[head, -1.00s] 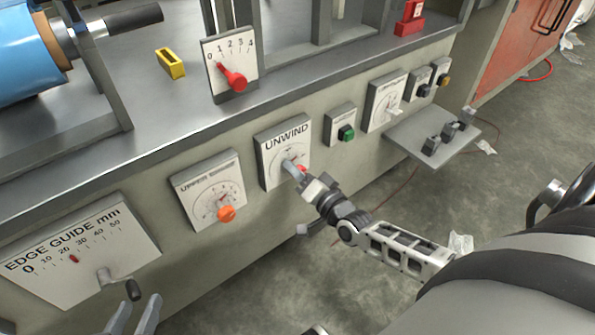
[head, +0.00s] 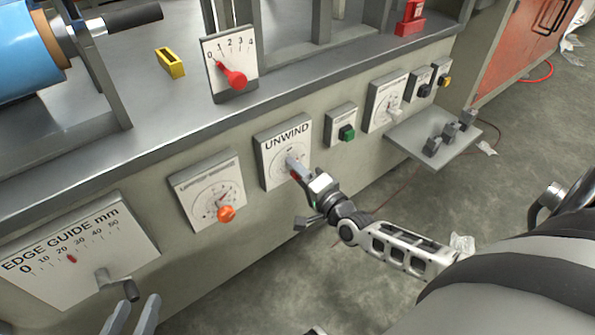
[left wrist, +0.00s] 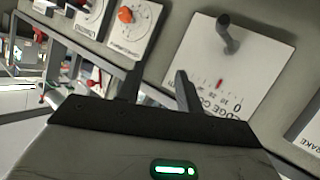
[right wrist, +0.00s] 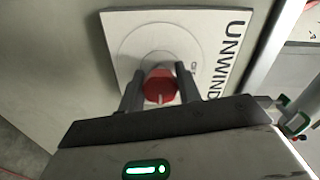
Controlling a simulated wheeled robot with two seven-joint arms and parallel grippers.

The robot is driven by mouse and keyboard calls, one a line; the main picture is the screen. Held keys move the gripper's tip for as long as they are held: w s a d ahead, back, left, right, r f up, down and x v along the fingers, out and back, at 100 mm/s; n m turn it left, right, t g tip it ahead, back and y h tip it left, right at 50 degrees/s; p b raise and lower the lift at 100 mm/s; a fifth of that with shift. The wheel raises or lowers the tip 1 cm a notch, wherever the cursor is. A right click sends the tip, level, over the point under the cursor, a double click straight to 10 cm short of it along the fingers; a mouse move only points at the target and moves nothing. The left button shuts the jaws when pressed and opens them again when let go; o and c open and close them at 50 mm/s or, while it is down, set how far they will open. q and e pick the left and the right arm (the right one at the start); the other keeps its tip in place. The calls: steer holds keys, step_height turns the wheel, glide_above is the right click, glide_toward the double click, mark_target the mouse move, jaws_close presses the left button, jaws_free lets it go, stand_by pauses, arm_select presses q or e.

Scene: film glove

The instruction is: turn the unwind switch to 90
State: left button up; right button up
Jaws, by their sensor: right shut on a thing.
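The unwind switch panel (head: 281,150) is a white plate on the machine's front, with a round dial. Its red knob (right wrist: 160,87) shows between the fingers in the right wrist view, with a pale pointer line on it. My right gripper (right wrist: 160,92) is shut on the red knob. In the head view my right gripper (head: 298,172) covers most of the knob, and the dial numbers are too small to read. My left gripper (head: 132,315) is empty, with its fingers apart, below the edge guide panel (head: 75,250); its fingers also show in the left wrist view (left wrist: 158,88).
Left of the switch is a dial with an orange knob (head: 226,214). To its right are a green button (head: 346,132), another dial (head: 386,100) and a small shelf (head: 415,145). The edge guide crank (head: 130,289) sticks out near my left gripper.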

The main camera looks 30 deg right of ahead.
arm_select(q)
steer(key=shift+f, duration=0.1)
arm_select(e)
steer(key=o, duration=1)
steer(key=shift+c, duration=0.2)
arm_select(q)
steer(key=shift+s+a+f+g+y+p, duration=0.1)
steer(key=shift+a+f+g+y+p, duration=0.25)
steer(key=shift+f+p, duration=0.4)
steer(key=shift+a+f+g+y+p, duration=0.15)
steer(key=shift+f+g+p, duration=0.35)
steer(key=shift+p, duration=0.4)
arm_select(e)
steer(key=s+d, duration=0.1)
steer(key=s, duration=1.5)
steer(key=shift+d, duration=0.15)
arm_select(q)
steer(key=shift+r, duration=0.1)
